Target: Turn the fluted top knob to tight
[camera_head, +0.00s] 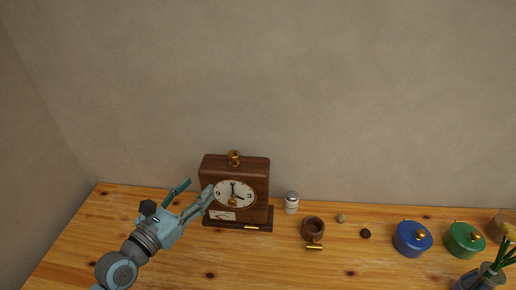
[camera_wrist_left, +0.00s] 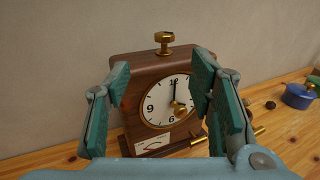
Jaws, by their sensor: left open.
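A dark wooden clock (camera_head: 257,171) stands at the back left of the table, with a white dial. It also shows in the left wrist view (camera_wrist_left: 148,66). The brass top knob (camera_head: 234,157) sits upright on its top face, and in the left wrist view (camera_wrist_left: 164,39) it stands above the dial. A small gold knob (camera_wrist_left: 181,111) is on the lower dial. A white gauge plate (camera_wrist_left: 152,145) is below it. My left gripper (camera_head: 196,192) is open and empty in front of the clock, its fingers lower than the top knob. My right gripper is not in view.
To the right of the clock stand a white-grey jar (camera_head: 291,202), a brown round cup (camera_head: 313,227) with a brass handle, and two small nubs. Blue (camera_head: 410,240) and green (camera_head: 463,240) pots and a plant (camera_head: 497,265) are farther right. A wall is behind.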

